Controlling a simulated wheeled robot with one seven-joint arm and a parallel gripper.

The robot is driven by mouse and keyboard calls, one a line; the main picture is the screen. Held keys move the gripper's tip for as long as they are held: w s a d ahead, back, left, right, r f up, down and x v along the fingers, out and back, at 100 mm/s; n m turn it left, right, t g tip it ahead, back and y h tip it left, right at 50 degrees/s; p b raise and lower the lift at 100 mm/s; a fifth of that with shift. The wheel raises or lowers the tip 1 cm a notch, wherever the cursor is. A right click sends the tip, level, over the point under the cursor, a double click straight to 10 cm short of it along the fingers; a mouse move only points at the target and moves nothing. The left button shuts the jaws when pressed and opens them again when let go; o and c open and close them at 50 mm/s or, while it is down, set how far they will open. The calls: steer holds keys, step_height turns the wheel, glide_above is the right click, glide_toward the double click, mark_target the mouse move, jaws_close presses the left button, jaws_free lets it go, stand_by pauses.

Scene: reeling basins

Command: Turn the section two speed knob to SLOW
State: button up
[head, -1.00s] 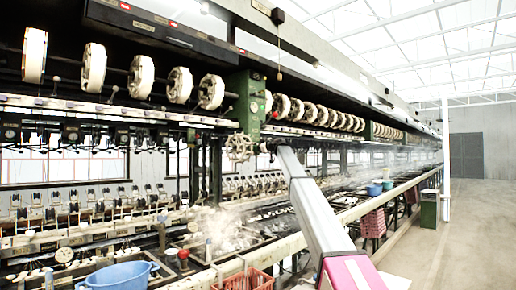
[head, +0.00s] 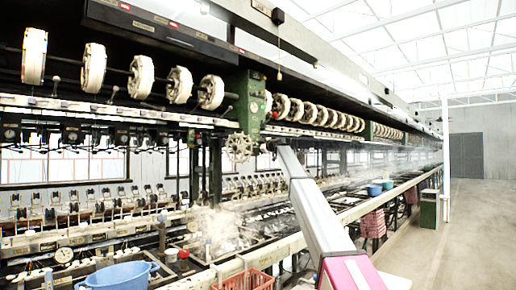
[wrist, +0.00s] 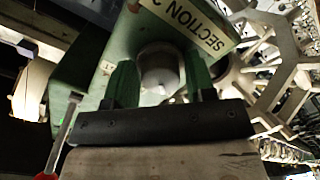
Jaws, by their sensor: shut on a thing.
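In the head view, my arm reaches up to the green post (head: 247,100). My gripper is small there, beside the post's lower right, and the knob cannot be made out.
A spoked handwheel (head: 239,148) sits left of my gripper; its spokes show at right in the wrist view. Steaming basins, a blue tub (head: 118,275) and a red basket (head: 244,281) lie below. The right aisle is clear.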

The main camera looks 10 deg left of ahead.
steer(key=o, duration=0.7)
steer(key=v, duration=1)
steer(key=shift+s+d, duration=0.3)
